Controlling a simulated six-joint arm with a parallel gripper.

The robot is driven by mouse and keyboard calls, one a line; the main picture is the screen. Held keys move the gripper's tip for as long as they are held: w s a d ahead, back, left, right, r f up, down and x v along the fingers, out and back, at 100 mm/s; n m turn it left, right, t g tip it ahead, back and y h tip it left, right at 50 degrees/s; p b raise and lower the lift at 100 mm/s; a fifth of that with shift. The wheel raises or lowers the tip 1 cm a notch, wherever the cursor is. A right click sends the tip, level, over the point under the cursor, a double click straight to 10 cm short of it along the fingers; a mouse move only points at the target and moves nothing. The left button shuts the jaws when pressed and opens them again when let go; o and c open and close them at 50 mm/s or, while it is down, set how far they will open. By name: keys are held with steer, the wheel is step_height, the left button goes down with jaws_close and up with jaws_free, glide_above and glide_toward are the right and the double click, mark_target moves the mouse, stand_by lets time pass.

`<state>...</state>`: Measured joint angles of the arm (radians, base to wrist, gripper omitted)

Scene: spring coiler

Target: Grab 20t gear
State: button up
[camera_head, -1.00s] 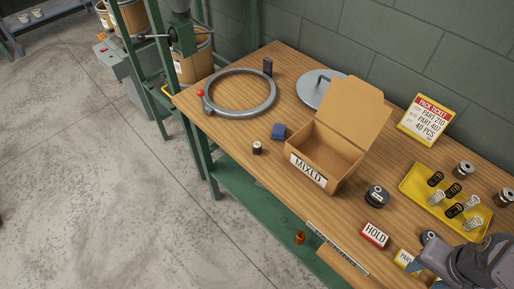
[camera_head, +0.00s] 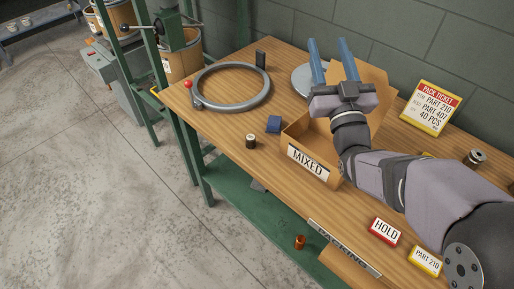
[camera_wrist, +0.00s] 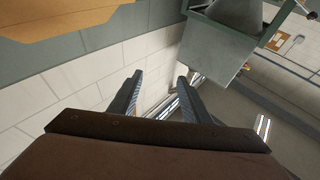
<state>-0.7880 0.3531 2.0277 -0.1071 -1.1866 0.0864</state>
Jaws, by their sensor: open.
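No 20t gear can be made out in any view. My gripper (camera_head: 332,64) is raised above the workbench (camera_head: 214,122) in the head view, over the cardboard box marked MIXED (camera_head: 308,163). Its two blue fingers are apart, point upward in the picture and hold nothing. My arm hides most of the box's inside, part of its flap and the right part of the bench. In the wrist view my gripper (camera_wrist: 158,88) is open and empty, with a pale block wall (camera_wrist: 90,85) beyond it.
The bench's front left is clear.

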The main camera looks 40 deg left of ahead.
steer(key=s+a+f+g+b, duration=0.1)
steer(key=s+a+f, duration=0.3)
steer(key=s+f, duration=0.2)
steer(key=n+g+h+b, duration=0.1)
steer(key=g+h+b, duration=0.2)
glide_toward(251, 141)
steer(key=shift+w+a+f, duration=0.35)
steer(key=shift+w+a, duration=0.05)
steer(key=shift+a, duration=0.1)
steer(key=shift+p+x, duration=0.65)
steer(key=shift+x, duration=1.05)
steer(key=shift+p+x, duration=0.4)
steer(key=shift+x, duration=1.6)
steer(key=shift+r, duration=0.2)
jaws_close()
